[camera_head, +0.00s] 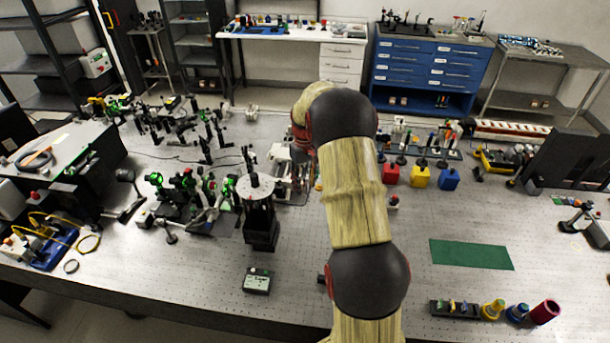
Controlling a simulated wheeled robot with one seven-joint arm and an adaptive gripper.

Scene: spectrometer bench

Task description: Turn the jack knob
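I cannot make out the jack knob for certain. A black upright stand (262,222) with a round pale plate (257,187) on top stands on the bench left of my arm; I cannot tell whether it is the jack. A pale metal device (280,165) stands behind it, partly covered by my arm. My arm rises from the bottom middle and bends away over the bench.
Optics mounts (185,190) crowd the bench on the left. A small dark box (257,281) lies near the front edge. Bare bench surrounds the green mat (471,254).

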